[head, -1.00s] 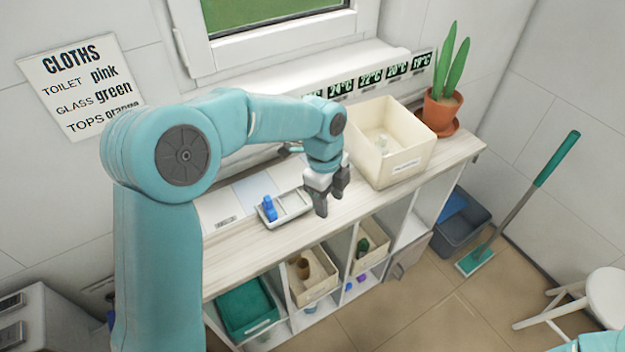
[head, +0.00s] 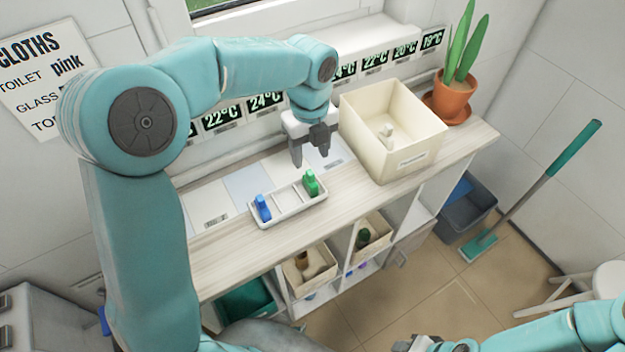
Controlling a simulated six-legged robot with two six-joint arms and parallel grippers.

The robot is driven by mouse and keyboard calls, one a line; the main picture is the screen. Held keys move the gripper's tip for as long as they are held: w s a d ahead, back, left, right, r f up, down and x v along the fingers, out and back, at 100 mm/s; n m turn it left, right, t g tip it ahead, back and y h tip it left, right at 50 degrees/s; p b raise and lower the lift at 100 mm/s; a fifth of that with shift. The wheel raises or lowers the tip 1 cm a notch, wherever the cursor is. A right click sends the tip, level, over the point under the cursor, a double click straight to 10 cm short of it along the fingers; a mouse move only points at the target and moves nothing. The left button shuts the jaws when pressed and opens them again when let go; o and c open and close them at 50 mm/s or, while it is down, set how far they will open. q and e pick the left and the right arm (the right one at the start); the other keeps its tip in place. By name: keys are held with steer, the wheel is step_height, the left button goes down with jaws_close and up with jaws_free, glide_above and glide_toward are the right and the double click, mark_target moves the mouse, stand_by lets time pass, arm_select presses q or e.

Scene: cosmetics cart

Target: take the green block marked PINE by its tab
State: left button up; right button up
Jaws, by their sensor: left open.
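A green block (head: 311,184) stands upright in the right end of a small white tray (head: 287,212) on the cart top. Its marking is too small to read. A blue block (head: 263,208) stands in the tray's left end, and the tray's middle is empty. My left gripper (head: 311,160) is open and empty, pointing down just above and behind the green block, apart from it as far as I can see. My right gripper (head: 428,345) is at the bottom edge, partly cut off, and its jaws cannot be made out.
A cream bin (head: 425,155) with a small pale item inside stands right of my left gripper. A potted plant (head: 452,98) is at the back right. Temperature displays (head: 222,118) line the wall.

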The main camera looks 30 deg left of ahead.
mark_target(311, 172)
arm_select(q)
steer(key=shift+s+f, duration=0.3)
steer(key=shift+f, duration=0.3)
steer(key=shift+s+f, duration=0.2)
steer(key=shift+s, duration=0.15)
steer(key=shift+a+f, duration=0.1)
steer(key=shift+f, duration=0.15)
steer(key=f, duration=0.2)
steer(key=d+f, duration=0.1)
steer(key=f, duration=0.1)
steer(key=shift+w+f, duration=0.1)
steer(key=shift+w, duration=0.1)
steer(key=shift+s+a+f+p, duration=0.2)
steer(key=shift+s+f+p, duration=0.1)
steer(key=shift+f, duration=0.15)
steer(key=shift+w+f, duration=0.1)
steer(key=shift+w, duration=0.2)
steer(key=shift+d, duration=0.1)
steer(key=c, duration=0.4)
steer(key=shift+s, duration=0.15)
jaws_close()
